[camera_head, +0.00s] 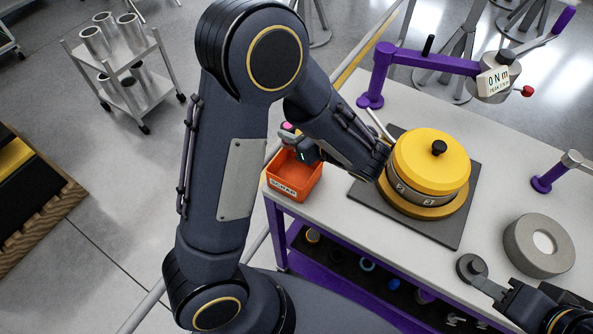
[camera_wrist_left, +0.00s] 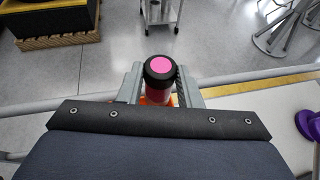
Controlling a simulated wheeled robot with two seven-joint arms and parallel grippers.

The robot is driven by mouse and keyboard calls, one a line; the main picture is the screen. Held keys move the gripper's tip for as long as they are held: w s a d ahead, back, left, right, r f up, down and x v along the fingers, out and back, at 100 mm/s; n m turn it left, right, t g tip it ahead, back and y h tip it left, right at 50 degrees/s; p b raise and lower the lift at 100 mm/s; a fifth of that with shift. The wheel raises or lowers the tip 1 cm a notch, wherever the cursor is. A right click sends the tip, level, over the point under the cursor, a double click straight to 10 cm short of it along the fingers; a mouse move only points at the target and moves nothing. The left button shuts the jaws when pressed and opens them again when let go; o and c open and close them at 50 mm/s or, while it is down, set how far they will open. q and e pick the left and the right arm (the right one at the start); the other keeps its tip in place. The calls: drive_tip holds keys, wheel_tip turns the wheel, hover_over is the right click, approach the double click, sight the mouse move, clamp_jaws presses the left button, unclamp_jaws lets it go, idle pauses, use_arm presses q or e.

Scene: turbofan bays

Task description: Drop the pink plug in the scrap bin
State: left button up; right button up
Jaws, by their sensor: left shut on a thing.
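The pink plug (camera_head: 287,126) has a pink top and, in the left wrist view (camera_wrist_left: 160,66), a black rim around it. My left gripper (camera_head: 293,138) is shut on it; both fingers flank it in the left wrist view (camera_wrist_left: 159,82). The orange scrap bin (camera_head: 313,190), marked SCRAP, stands at the table's left corner. In the head view the plug and gripper appear over the bin's back edge, above it. A bit of orange shows below the plug in the left wrist view. My right gripper (camera_head: 487,284) is at lower right, by a dark grey round piece (camera_head: 471,267); its jaw opening is unclear.
A yellow-topped round housing (camera_head: 429,165) sits on a dark mat (camera_head: 452,232) right of the bin. A purple torque arm (camera_head: 430,60) stands behind it. A grey ring (camera_head: 540,245) lies at right. A trolley with metal cylinders (camera_head: 120,65) stands on the floor.

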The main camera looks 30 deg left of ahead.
use_arm(q)
drive_tip(key=s+d+f+n+g+b, duration=0.1)
drive_tip(key=s+f+n+g+b, duration=0.1)
drive_tip(key=f+b, duration=0.3)
drive_tip(key=shift+s+d+f, duration=0.25)
drive_tip(key=shift+s, duration=0.35)
drive_tip(key=o, duration=1.1)
drive_tip(key=b+v, duration=0.1)
drive_tip(key=v, duration=0.7)
drive_tip(key=shift+f, duration=0.15)
